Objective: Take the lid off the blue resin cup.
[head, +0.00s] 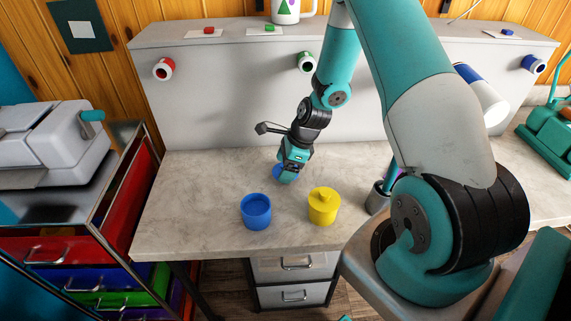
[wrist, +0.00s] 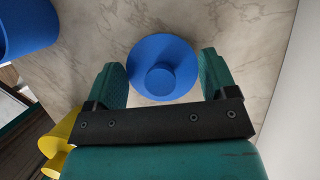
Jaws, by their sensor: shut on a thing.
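The blue resin cup (head: 256,212) stands upright and uncovered on the worktop, its open top showing. It also shows at the upper left of the wrist view (wrist: 25,30). The blue lid (wrist: 178,52), a round disc with a central knob, is between the fingers of my gripper (wrist: 160,75). In the head view, my gripper (head: 285,176) is behind and right of the cup, with the lid (head: 277,172) partly hidden at its tips. My gripper is shut on the lid, apart from the cup. I cannot tell whether the lid touches the worktop.
A yellow cup with a knobbed lid (head: 323,208) stands right of the blue cup. A dark holder (head: 378,198) stands farther right. The marble worktop (head: 190,205) is clear on the left. A grey wall panel (head: 220,110) with rolls rises behind.

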